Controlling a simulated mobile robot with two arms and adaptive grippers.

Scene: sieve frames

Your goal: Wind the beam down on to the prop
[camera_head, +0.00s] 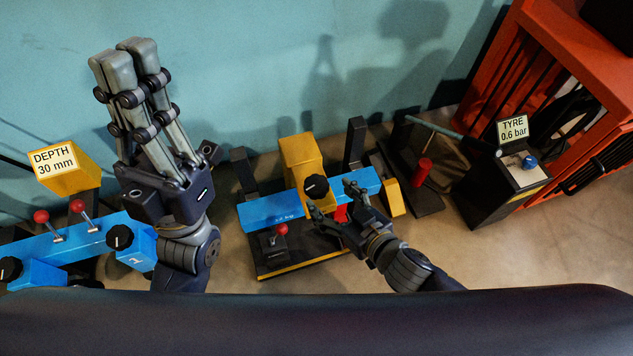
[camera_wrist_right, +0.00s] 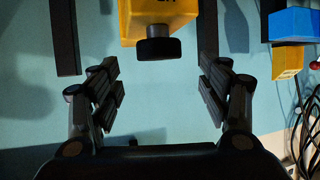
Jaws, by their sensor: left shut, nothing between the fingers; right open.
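A blue beam (camera_head: 270,212) lies across a dark stand in the middle of the head view, with a yellow block (camera_head: 299,152) behind it. A black knob (camera_head: 316,186) sits at the block's front. My right gripper (camera_head: 332,198) is open at this knob. In the right wrist view the knob (camera_wrist_right: 157,48) is between the open fingers, apart from both. A red piece (camera_head: 341,212) shows under the beam, partly hidden by my right gripper; I cannot tell whether it is the prop. My left gripper (camera_head: 131,58) is shut and empty, raised at the left.
A red-knobbed lever (camera_head: 281,230) stands in front of the beam. At left is a blue bench (camera_head: 80,240) with levers, knobs and a yellow "DEPTH 30 mm" sign (camera_head: 68,170). At right are a red cylinder (camera_head: 423,172), a "TYRE 0.6 bar" box (camera_head: 492,195) and an orange rack (camera_head: 565,55).

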